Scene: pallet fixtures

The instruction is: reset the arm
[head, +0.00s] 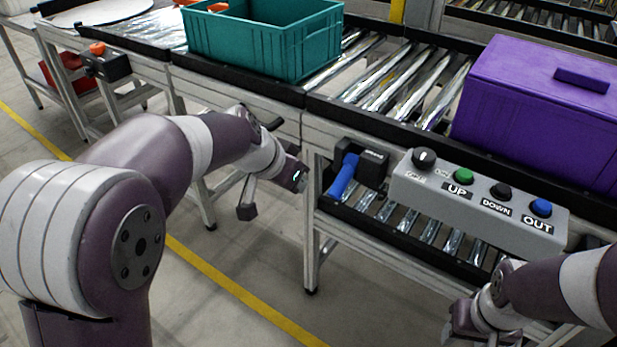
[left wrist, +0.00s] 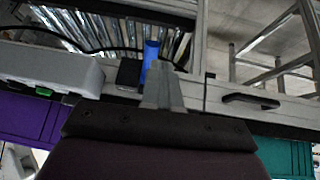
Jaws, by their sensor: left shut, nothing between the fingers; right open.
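My left gripper (head: 299,178) is in front of the conveyor frame, left of the control box (head: 478,203) and just left of a blue handle (head: 343,176). In the left wrist view its fingers (left wrist: 163,88) are together with nothing between them, and the blue handle (left wrist: 151,58) shows just beyond their tips. I cannot tell the exact gap to the handle. My right gripper (head: 462,322) is at the lower right, below the control box and partly cut off by the frame edge. Its fingers are small in view, open and without a visible object.
A teal crate (head: 262,47) and a purple lidded box (head: 540,110) stand on the roller conveyor (head: 385,80). The control box has a black knob and green, black and blue buttons. An orange-topped button (head: 97,48) is at the left. Floor below left is clear.

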